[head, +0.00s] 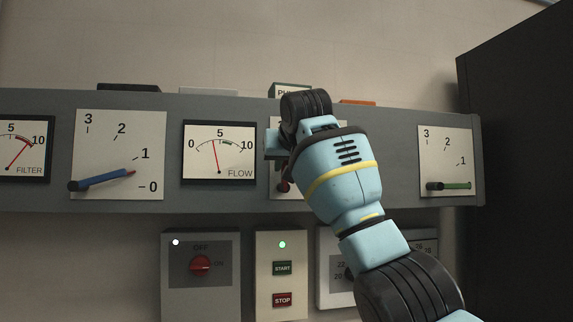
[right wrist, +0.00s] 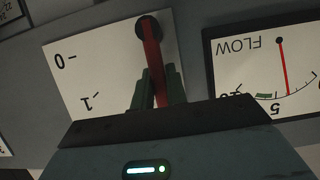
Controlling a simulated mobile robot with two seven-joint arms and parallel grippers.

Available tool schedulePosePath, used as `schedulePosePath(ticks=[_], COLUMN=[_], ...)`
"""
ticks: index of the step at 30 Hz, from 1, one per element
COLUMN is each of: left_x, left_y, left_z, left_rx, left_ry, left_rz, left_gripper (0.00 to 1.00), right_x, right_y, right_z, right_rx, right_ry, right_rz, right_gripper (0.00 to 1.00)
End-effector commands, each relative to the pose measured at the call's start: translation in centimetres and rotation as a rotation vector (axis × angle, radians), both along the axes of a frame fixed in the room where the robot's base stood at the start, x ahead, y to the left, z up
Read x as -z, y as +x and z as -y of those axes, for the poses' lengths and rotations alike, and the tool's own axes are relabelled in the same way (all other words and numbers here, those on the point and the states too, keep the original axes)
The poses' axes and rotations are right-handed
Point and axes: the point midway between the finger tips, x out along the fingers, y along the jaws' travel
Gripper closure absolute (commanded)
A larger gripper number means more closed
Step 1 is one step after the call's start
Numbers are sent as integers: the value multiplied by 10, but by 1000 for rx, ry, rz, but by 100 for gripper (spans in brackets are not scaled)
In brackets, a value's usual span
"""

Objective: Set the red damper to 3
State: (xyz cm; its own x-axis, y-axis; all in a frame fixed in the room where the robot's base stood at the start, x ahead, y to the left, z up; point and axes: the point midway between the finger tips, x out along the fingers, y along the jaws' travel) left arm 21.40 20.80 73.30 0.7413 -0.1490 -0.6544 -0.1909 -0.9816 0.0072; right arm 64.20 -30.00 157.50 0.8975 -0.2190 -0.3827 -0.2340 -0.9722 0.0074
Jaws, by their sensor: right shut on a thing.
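The red damper lever (right wrist: 153,60) runs from its dark pivot (right wrist: 147,27) into my right gripper (right wrist: 158,92), which is shut on it. In the right wrist view, which is upside down, the lever lies nearly parallel to the side edge of its white scale plate (right wrist: 95,55), swung well away from 0 and 1. The 2 and 3 marks are hidden there. In the head view my right gripper (head: 279,148) covers most of the plate. Only the lever's lower end (head: 284,187) shows. My left gripper is not in view.
The FLOW meter (head: 219,152) is left of the red damper. A green lever (head: 450,185) lies level at the right. Control boxes with a red knob (head: 201,265) and START/STOP buttons are below. A dark cabinet (head: 520,180) bounds the right.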

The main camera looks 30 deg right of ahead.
Motion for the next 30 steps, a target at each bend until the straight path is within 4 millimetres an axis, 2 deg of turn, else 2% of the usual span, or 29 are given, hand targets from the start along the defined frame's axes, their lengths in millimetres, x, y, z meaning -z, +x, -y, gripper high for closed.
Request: schedulePosePath(ticks=[12, 13, 17, 26, 30], left_x=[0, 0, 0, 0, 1], left_y=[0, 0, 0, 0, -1], left_z=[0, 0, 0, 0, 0], left_rx=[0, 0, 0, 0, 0], left_ry=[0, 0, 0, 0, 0], left_rz=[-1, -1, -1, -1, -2], left_gripper=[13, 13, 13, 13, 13], right_x=[1, 1, 1, 0, -4], right_y=[1, 1, 1, 0, -8], right_z=[-1, -1, -1, -1, -3], right_rx=[-1, -1, 0, 0, -1], right_ry=[-11, -11, -10, -8, -8], right_rz=[-4, -4, -3, -2, 0], right_gripper=[100, 82, 65, 64, 64])
